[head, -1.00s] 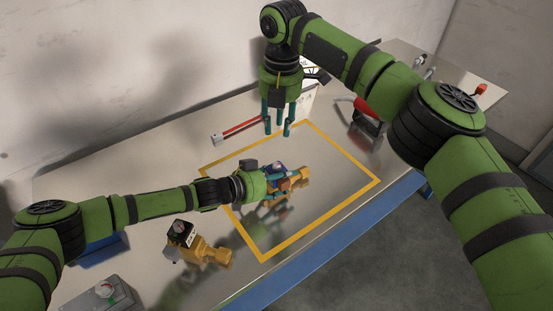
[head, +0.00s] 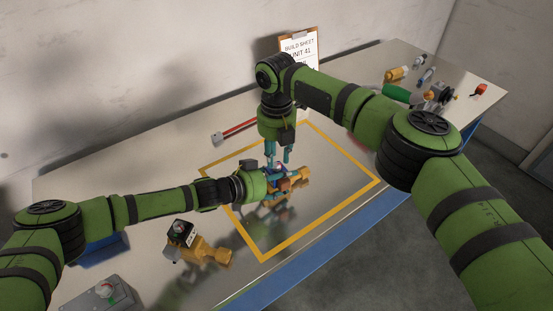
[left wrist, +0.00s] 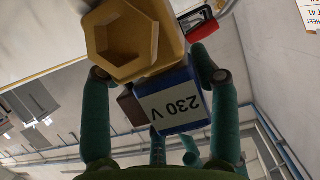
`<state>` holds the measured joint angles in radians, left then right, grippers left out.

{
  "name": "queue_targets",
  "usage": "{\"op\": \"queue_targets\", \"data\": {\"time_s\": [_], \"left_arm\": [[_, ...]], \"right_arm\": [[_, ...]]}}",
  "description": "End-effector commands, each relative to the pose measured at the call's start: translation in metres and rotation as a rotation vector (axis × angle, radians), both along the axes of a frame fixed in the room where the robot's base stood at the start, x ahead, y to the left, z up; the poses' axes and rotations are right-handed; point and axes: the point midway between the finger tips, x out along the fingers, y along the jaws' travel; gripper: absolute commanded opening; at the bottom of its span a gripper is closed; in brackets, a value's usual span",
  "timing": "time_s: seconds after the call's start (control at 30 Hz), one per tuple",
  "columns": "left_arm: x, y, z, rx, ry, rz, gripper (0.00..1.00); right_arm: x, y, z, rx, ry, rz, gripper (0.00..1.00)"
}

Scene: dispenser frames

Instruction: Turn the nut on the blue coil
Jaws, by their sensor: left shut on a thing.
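A brass valve with a blue coil sits inside the yellow outline, its brass end (head: 303,173) pointing right. The blue coil (left wrist: 173,98) shows a "230 V" label upside down in the left wrist view, below the brass hex opening (left wrist: 118,42). My left gripper (head: 283,187) is shut on the valve from the left. Its teal fingers also flank the valve in the left wrist view (left wrist: 158,95). My right gripper (head: 278,161) points down right over the coil, its fingers apart. The nut is hidden; I cannot tell whether the right fingers touch it.
A second brass valve with a dark coil (head: 182,232) lies at the front left, near a grey box (head: 108,298). A red bar tool (head: 237,130) lies behind the yellow outline (head: 330,217). A build sheet (head: 300,47) stands behind. Several parts and a green-handled tool (head: 396,93) are at right.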

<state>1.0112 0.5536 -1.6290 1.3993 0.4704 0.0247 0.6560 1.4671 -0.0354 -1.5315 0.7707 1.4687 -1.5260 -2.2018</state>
Motion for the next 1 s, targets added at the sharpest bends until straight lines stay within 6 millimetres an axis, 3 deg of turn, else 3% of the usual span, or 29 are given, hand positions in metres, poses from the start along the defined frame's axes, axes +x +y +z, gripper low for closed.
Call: {"op": "queue_targets", "data": {"time_s": [0.2,0.53,0.6,0.63,1.0], "left_arm": [[-0.002,0.001,-0.005,0.007,0.007,0.0,0.02],[-0.002,0.001,-0.005,0.008,0.007,-0.001,0.02],[-0.002,0.001,-0.005,0.008,0.007,-0.001,0.02],[-0.002,0.001,-0.005,0.008,0.007,-0.001,0.02],[-0.002,0.001,-0.005,0.007,0.006,-0.001,0.02]], "right_arm": [[0.0,0.001,-0.022,0.0,0.001,0.0,0.32],[0.0,0.0,-0.025,0.0,0.0,0.0,0.32],[0.0,0.0,-0.025,0.0,0.0,0.0,0.04],[0.0,0.0,-0.025,0.0,0.0,0.0,0.0],[0.0,0.001,-0.025,0.003,0.0,-0.117,0.0]]}}
